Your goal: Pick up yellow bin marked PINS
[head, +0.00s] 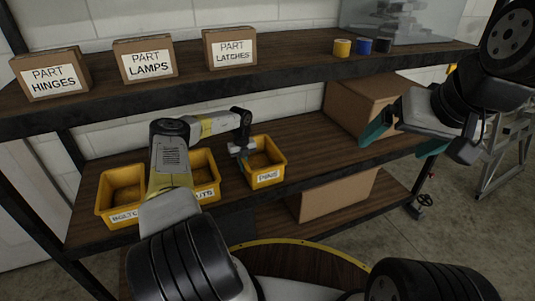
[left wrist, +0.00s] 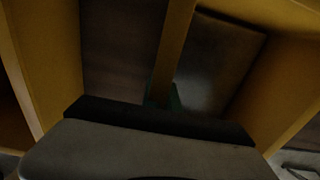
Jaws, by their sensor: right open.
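The yellow bin marked PINS (head: 268,177) stands upright on the middle shelf, to the right of the other yellow bins. My left gripper (head: 240,151) reaches down at its left side wall. In the left wrist view the bin's wall (left wrist: 173,45) runs between the two teal fingertips (left wrist: 161,97), which sit close against it on both sides; the gripper appears shut on this wall. The view is dark and the contact is partly hidden. My right gripper (head: 389,120) is open and empty, at the right in front of the shelf.
Two yellow bins, BOLTS (head: 122,190) and one partly hidden by my left arm (head: 206,172), stand to the left. A cardboard box (head: 365,100) is at the right of the shelf. Cartons of hinges, lamps and latches (head: 230,48) and tape rolls (head: 342,47) stand above.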

